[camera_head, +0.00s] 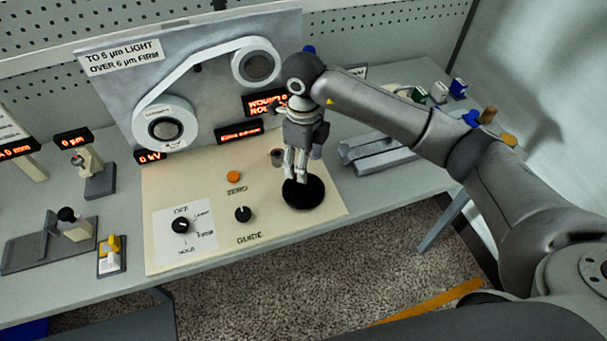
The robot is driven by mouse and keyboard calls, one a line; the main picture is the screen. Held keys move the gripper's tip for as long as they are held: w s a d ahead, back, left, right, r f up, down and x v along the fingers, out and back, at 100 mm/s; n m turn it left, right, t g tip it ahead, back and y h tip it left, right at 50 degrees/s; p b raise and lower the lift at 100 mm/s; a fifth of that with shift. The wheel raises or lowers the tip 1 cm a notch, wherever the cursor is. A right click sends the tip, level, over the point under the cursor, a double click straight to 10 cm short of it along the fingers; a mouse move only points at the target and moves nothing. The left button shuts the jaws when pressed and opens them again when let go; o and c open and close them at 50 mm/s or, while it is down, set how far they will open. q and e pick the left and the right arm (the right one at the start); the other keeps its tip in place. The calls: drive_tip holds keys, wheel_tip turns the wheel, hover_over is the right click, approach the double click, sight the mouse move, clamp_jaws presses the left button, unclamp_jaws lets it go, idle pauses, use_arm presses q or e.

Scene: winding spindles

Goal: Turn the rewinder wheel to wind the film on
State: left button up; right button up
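The rewinder wheel looks to be the black disc (304,194) at the right end of the cream control panel (200,200). My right gripper (296,178) points down over its upper left part. The fingers look close together, and I cannot tell whether they touch the wheel or hold anything. A white film band (200,65) runs on the upright grey board between a lower left spool (165,128) and an upper right spool (256,64). My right wrist hides part of the board and a lit sign. My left gripper is not in view.
The panel bears an orange ZERO button (234,177), a GUIDE knob (243,214) and a selector knob (181,226). Small fixtures and displays stand at left. Grey rails (380,155) and small coloured blocks (458,88) lie right, near my arm. The bench front edge borders open floor.

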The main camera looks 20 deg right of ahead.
sight(303, 187)
wheel_tip(303, 187, down, 7)
drive_tip(key=shift+p, duration=0.8)
drive_tip(key=c, duration=1)
drive_tip(key=m+b, duration=0.2)
drive_tip(key=m, duration=0.2)
drive_tip(key=m+b, duration=0.2)
drive_tip(key=m, duration=0.3)
drive_tip(key=shift+m, duration=0.4)
drive_tip(key=m+b, duration=0.1)
drive_tip(key=m, duration=0.3)
drive_tip(key=shift+m+b, duration=0.3)
drive_tip(key=shift+b, duration=0.05)
drive_tip(key=m, duration=0.5)
drive_tip(key=shift+b, duration=0.3)
